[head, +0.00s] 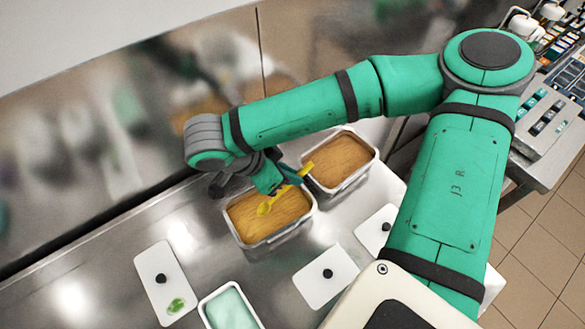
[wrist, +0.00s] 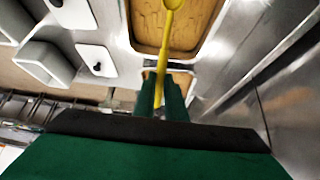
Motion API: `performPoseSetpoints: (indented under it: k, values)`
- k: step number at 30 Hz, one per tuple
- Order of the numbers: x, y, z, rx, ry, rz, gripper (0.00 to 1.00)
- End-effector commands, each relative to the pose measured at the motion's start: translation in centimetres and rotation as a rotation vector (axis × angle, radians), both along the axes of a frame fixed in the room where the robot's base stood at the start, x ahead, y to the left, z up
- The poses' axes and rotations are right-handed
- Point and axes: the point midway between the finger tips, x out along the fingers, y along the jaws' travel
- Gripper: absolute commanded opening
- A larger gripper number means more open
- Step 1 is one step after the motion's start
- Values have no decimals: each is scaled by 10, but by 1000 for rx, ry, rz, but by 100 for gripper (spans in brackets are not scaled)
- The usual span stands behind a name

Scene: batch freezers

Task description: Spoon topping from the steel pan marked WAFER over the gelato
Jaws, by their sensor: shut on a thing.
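My gripper (head: 272,178) is shut on a yellow spoon (head: 264,208); it also shows in the wrist view (wrist: 163,98) with the spoon (wrist: 166,35) between its fingers. The spoon slants, its bowl down at the left over the tan topping of the nearer steel pan (head: 271,244). I cannot tell whether the bowl touches the topping or carries any. A second steel pan (head: 371,165) with browner topping stands to the right. No WAFER mark is readable on either pan. A tub of pale mint gelato (head: 231,309) is cut by the bottom edge in the head view.
White lids with black knobs lie on the steel counter: one at left (head: 163,283) with a green patch, one in the middle (head: 325,277), one at right (head: 377,232). A steel wall (head: 170,90) rises close behind the pans. Bare counter (head: 90,265) lies at the left.

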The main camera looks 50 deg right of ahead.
Motion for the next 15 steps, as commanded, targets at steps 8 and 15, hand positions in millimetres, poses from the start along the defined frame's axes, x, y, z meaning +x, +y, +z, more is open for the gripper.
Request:
performPoseSetpoints:
  k: [8,15]
  values:
    - [1,5,-17,2,2,1,0]
    - [5,15,-20,0,0,2,0]
